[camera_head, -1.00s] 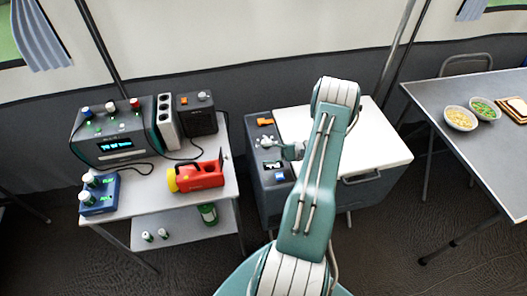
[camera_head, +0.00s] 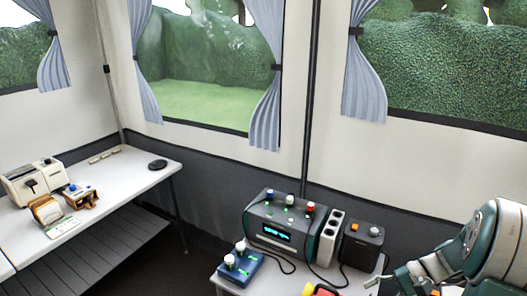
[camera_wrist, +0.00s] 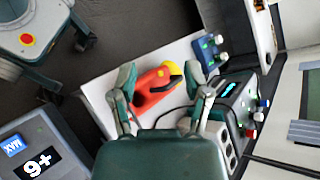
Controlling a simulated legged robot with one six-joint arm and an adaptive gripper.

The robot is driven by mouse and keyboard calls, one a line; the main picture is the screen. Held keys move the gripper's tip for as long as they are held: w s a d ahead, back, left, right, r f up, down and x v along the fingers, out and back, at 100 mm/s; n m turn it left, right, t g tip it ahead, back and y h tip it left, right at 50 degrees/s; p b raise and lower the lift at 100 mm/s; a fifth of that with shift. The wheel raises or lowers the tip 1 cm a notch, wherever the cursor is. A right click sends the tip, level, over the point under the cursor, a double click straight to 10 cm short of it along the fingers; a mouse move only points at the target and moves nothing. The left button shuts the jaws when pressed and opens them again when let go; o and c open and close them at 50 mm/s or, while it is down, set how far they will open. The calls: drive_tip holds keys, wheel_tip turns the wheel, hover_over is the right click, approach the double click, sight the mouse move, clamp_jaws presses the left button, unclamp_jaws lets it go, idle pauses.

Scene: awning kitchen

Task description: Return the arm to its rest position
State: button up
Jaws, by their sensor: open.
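My arm (camera_head: 490,245) is bent at the lower right of the head view, with its end cut off by the bottom edge. My gripper (camera_wrist: 160,75) shows in the wrist view with its two teal fingers spread apart and nothing between them. A red and yellow torch-like object (camera_wrist: 153,90) lies on the white table (camera_wrist: 100,92) beyond the fingers. I see no contact with it, but the gap is hard to judge. Only the top of that object shows at the bottom edge of the head view.
The table holds a grey-teal device (camera_head: 290,230), a white socket strip (camera_head: 330,238), a black box (camera_head: 362,243) and a blue box with knobs (camera_head: 240,265). Another table (camera_head: 125,180) with small appliances stands at the left. A grey box (camera_wrist: 35,150) marked "9+" is at lower left in the wrist view.

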drive_tip(key=s+a+r+n+t+h, duration=0.5)
drive_tip(key=s+a+r+n+h, duration=0.3)
drive_tip(key=s+a+r+h, duration=0.3)
drive_tip(key=a+r+h, duration=0.1)
drive_tip(key=a+r, duration=0.2)
drive_tip(key=shift+s+a+r+n, duration=0.3)
drive_tip(key=shift+s+a+r, duration=0.05)
drive_tip(key=shift+s+r, duration=0.05)
idle(0.9)
